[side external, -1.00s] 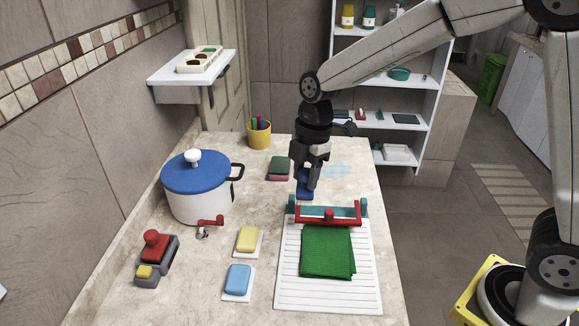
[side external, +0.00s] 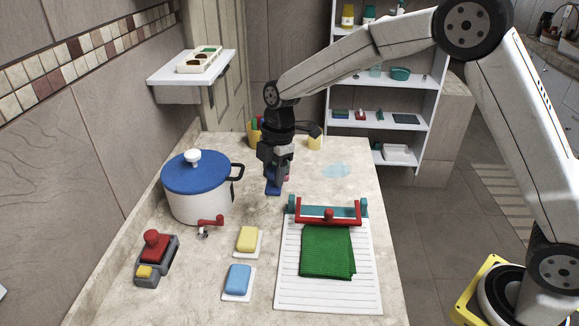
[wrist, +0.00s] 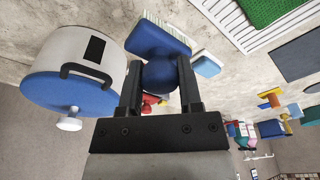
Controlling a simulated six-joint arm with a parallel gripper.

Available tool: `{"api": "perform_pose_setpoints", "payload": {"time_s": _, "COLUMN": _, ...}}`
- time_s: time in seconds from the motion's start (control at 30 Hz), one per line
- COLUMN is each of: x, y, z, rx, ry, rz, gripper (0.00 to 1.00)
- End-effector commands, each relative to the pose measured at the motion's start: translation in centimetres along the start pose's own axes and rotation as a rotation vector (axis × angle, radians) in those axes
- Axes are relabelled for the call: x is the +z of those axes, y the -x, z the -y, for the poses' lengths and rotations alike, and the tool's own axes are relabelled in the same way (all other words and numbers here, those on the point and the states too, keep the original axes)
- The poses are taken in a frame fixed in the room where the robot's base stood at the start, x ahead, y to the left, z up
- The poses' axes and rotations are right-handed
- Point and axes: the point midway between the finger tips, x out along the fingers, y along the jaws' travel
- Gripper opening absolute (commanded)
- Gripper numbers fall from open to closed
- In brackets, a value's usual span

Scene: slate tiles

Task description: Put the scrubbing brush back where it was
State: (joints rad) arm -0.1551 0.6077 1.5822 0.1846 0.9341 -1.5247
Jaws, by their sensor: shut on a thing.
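The scrubbing brush (side external: 273,188) is blue, with a rounded knob and pale bristles that show in the wrist view (wrist: 158,50). My gripper (side external: 274,172) points down and is shut on the brush's knob; its two fingers (wrist: 160,88) sit on either side of it in the wrist view. The brush is over the far-middle part of the counter, right of the blue-lidded pot. I cannot tell whether its bristles touch the counter. A pale blue wet-looking patch (side external: 335,170) lies on the counter to the right of the brush.
The white pot (side external: 200,203) stands close on the left. A pink-and-green sponge is mostly hidden behind my gripper. Yellow (side external: 247,241) and blue (side external: 238,280) sponges, a ridged drainboard (side external: 290,285) with a green cloth (side external: 327,252), and a red-and-teal rack (side external: 328,214) are nearer. Yellow cups stand behind.

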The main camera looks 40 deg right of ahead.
Motion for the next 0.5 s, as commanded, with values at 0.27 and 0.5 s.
{"api": "perform_pose_setpoints", "payload": {"time_s": 0.27, "x": 0.0, "y": -3.0, "z": -2.6, "rx": -0.002, "ry": 0.0, "rz": 0.0, "gripper": 0.0}}
{"api": "perform_pose_setpoints", "payload": {"time_s": 0.5, "x": 0.0, "y": -5.0, "z": -4.3, "rx": -0.001, "ry": 0.0, "rz": 0.0, "gripper": 0.0}}
